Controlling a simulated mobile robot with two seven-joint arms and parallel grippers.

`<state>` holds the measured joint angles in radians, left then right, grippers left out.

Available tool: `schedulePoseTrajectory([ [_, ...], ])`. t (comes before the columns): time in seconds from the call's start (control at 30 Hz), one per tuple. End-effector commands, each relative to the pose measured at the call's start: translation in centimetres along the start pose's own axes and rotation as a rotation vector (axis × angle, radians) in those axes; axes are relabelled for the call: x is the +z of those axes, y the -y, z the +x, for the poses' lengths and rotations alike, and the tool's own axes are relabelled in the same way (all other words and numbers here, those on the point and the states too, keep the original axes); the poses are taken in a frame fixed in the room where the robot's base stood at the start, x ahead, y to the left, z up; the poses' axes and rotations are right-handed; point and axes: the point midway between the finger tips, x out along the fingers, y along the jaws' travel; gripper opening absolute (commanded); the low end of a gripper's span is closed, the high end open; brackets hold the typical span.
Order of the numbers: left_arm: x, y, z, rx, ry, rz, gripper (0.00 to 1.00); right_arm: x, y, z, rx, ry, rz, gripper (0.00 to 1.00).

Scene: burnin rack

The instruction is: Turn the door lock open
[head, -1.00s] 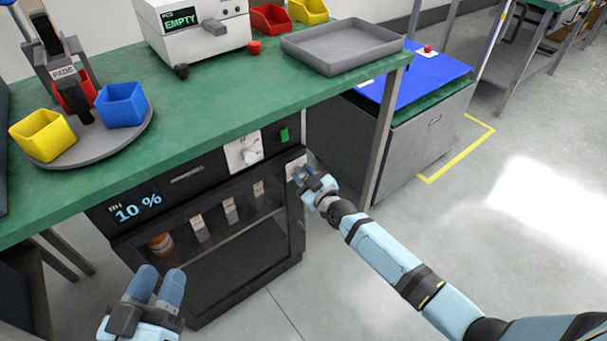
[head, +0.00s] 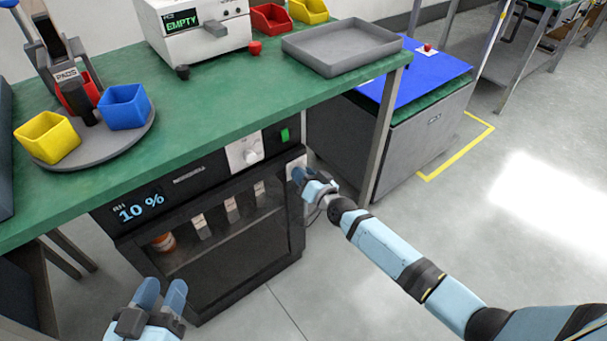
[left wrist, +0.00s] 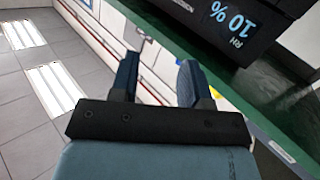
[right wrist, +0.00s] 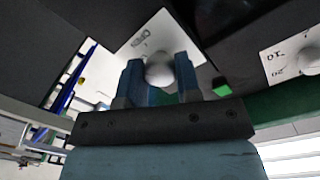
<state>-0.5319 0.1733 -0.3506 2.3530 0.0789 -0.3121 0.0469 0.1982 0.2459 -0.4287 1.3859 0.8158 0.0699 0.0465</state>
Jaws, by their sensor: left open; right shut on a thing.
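The black cabinet (head: 235,262) under the bench has a glass door and a display reading 10 %. The door lock is a round pale knob (right wrist: 160,70) on a white plate (right wrist: 148,40) with markings, at the door's right edge. My right gripper (head: 303,177) is shut on the knob; in the right wrist view its fingers (right wrist: 160,80) stand on both sides of it. In the head view the gripper hides most of the knob. My left gripper (head: 160,292) is open and empty, in front of the cabinet's lower left; its parted fingers (left wrist: 157,80) show in the left wrist view.
A green bench top (head: 215,95) overhangs the cabinet, with a bench leg (head: 383,130) just right of my right gripper. A white dial (head: 245,152) sits on the cabinet's top panel. Several vials stand behind the glass.

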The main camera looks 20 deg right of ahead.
Motion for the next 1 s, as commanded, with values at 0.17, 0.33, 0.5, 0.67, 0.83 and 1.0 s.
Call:
schedulePoseTrajectory([
  [0.17, -0.1, -0.4, 0.0, 0.011, -0.019, -0.006, 0.43, 0.1, -0.1, 0.0, -0.003, 0.007, 0.162, 0.08],
  [0.33, -0.6, -0.8, 0.1, 0.024, -0.043, -0.011, 0.43, 0.0, 0.0, 0.0, -0.006, 0.012, 0.304, 0.08],
  [0.5, -1.4, -0.9, 0.2, 0.033, -0.080, -0.010, 0.43, 0.0, 0.0, 0.0, -0.008, 0.015, 0.418, 0.08],
  [0.67, -2.1, -1.1, 0.1, 0.041, -0.102, -0.010, 0.43, 0.0, 0.0, 0.0, -0.009, 0.018, 0.493, 0.08],
  [0.83, -2.4, -1.2, 0.1, 0.048, -0.116, -0.009, 0.43, 0.0, 0.0, 0.0, -0.010, 0.020, 0.540, 0.08],
  [1.0, -2.6, -1.3, 0.3, 0.052, -0.128, -0.010, 0.43, 0.0, 0.0, 0.0, -0.010, 0.021, 0.559, 0.08],
])
